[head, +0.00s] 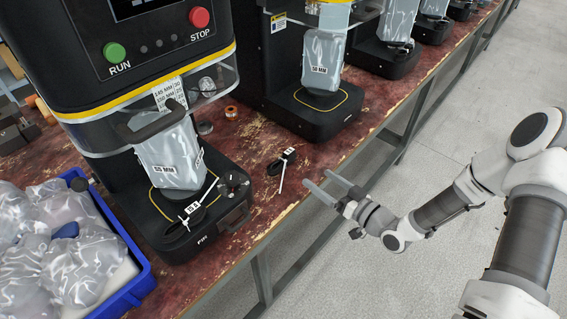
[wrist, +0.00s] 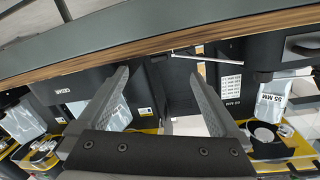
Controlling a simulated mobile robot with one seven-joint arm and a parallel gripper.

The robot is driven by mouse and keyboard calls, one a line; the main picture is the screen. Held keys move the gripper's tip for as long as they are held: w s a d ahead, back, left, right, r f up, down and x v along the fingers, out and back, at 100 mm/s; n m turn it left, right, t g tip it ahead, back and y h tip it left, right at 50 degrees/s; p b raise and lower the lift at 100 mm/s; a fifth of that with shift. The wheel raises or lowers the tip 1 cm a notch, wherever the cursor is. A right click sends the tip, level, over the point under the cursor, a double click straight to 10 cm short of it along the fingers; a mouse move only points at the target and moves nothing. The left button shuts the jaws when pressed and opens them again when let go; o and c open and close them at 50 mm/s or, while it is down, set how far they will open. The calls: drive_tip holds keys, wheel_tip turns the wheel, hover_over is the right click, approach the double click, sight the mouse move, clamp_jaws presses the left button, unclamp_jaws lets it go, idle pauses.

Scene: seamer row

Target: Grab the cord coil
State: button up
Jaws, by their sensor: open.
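No cord coil can be made out for certain. A small round orange-brown item (head: 231,112), too small to identify surely, stands on the worn red bench between the first two machines. A black piece with a white tag and a thin white rod (head: 282,167) lies nearer the bench's front edge. A white rod also shows at the bench edge in the wrist view (wrist: 206,58). My gripper (head: 316,177) is open and empty, just off the front edge, right of the tagged piece. Its spread fingers also show in the wrist view (wrist: 158,70), with nothing between them.
The near machine (head: 150,55) has RUN and STOP buttons and a bag marked 55 MM. A second machine (head: 318,115) and several more stand along the bench (head: 262,205). A blue crate (head: 135,285) of bags is at lower left. The floor at right is clear.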

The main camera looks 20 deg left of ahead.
sight(294, 157)
drive_tip(key=x, duration=0.4)
drive_tip(key=shift+w+a+b, duration=0.15)
drive_tip(key=shift+a+b, duration=0.15)
drive_tip(key=shift+a, duration=0.05)
drive_tip(key=shift+w+r+b+x, duration=0.1)
drive_tip(key=shift+r+b+x, duration=0.05)
drive_tip(key=shift+x, duration=0.85)
drive_tip(key=shift+w+r+b+x, duration=0.1)
drive_tip(key=shift+b+x, duration=0.1)
drive_tip(key=shift+x, duration=0.8)
drive_tip(key=shift+r+b+x, duration=0.15)
drive_tip(key=shift+x, duration=0.85)
drive_tip(key=shift+d, duration=0.1)
drive_tip(key=c, duration=1.5)
